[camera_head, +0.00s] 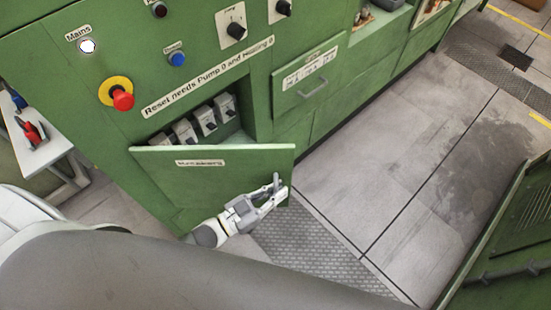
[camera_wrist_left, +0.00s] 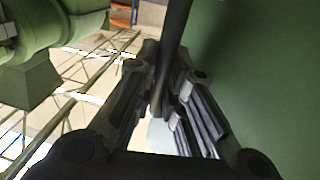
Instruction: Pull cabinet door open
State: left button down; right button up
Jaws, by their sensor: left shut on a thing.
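The green cabinet door (camera_head: 180,172) stands partly open on the front of the green machine, swung outward toward me. It bears a white label near its top edge. Its opening shows several grey switch units inside. My left gripper (camera_head: 278,190) is at the door's right side and is shut on the door's handle. In the left wrist view the dark handle bar (camera_wrist_left: 174,40) runs between the fingers (camera_wrist_left: 160,105), with the green door face (camera_wrist_left: 250,60) on the right. The handle is mostly hidden by the fingers in the head view. My right gripper is not in view.
A red emergency button (camera_head: 123,100) and a blue button (camera_head: 178,59) sit above the opening. A closed drawer-like panel with a handle (camera_head: 313,88) is to the right. A white table (camera_head: 38,145) stands at the left. Grey floor (camera_head: 370,150) is clear at the right.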

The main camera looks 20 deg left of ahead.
pick_arm(q)
jog(key=s+a+m+g+h, duration=0.2)
jog(key=s+m+g+h, duration=0.1)
jog(key=s, duration=0.9)
jog(key=s+a+m+g+h, duration=0.2)
jog(key=s+m+g, duration=0.3)
jog(key=s, duration=0.7)
jog(key=g+h, duration=0.1)
jog(key=g, duration=0.1)
jog(key=shift+g+h, duration=0.3)
jog(key=shift+g, duration=0.1)
jog(key=shift+w, duration=0.1)
jog(key=c, duration=1.8)
grip_release()
jog(key=shift+o, duration=0.2)
jog(key=s+a, duration=0.2)
jog(key=a, duration=1)
jog(key=shift+s, duration=0.2)
